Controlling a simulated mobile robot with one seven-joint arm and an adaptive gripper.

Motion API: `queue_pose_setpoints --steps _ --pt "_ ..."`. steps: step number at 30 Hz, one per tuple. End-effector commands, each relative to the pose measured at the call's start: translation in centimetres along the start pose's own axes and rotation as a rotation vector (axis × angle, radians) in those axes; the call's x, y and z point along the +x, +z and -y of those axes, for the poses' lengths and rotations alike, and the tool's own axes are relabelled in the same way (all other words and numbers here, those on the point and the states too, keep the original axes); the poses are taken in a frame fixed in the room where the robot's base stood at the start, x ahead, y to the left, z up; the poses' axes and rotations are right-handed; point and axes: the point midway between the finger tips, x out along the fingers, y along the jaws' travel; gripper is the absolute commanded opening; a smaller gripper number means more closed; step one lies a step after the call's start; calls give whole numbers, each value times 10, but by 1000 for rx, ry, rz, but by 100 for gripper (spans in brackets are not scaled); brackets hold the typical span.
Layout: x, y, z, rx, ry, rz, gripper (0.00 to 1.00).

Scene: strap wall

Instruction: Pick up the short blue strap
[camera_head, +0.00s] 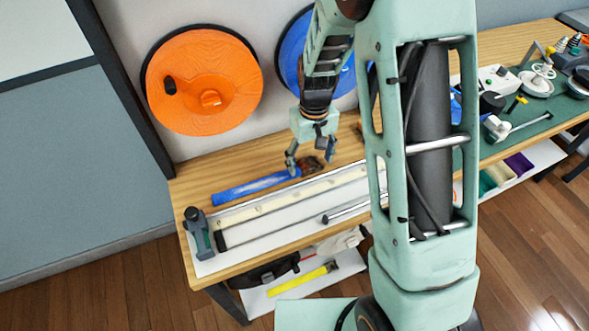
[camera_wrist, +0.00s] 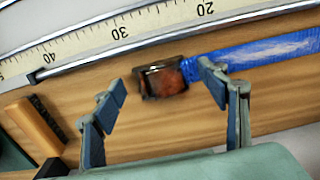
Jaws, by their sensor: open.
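A short blue strap (camera_head: 252,187) lies flat on the wooden bench, at the back of the left end. Its dark metal buckle with a reddish-brown middle (camera_wrist: 165,80) is at the strap's end, and the blue webbing (camera_wrist: 265,55) runs off to the right in the wrist view. My gripper (camera_head: 311,163) is above the bench at the buckle end of the strap. Its two fingers are spread apart and empty in the wrist view (camera_wrist: 167,105). The buckle shows between and beyond the fingertips, and the right finger overlaps the start of the webbing. I cannot tell the height of the fingers above the strap.
A long ruler (camera_wrist: 110,36) with a metal bar lies along the bench beside the strap. A wooden-edged block (camera_wrist: 35,126) is left of the fingers. An orange reel (camera_head: 205,80) hangs on the wall behind. A clamp-like tool (camera_head: 198,234) stands at the bench's left end.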

Motion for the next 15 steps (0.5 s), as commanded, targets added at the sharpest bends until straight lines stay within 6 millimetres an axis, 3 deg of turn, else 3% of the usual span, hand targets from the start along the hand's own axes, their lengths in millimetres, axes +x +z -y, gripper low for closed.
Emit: queue_pose_setpoints --steps 5,15 --pt "0 0 0 0 0 0 65" --pt "0 0 0 0 0 0 28"
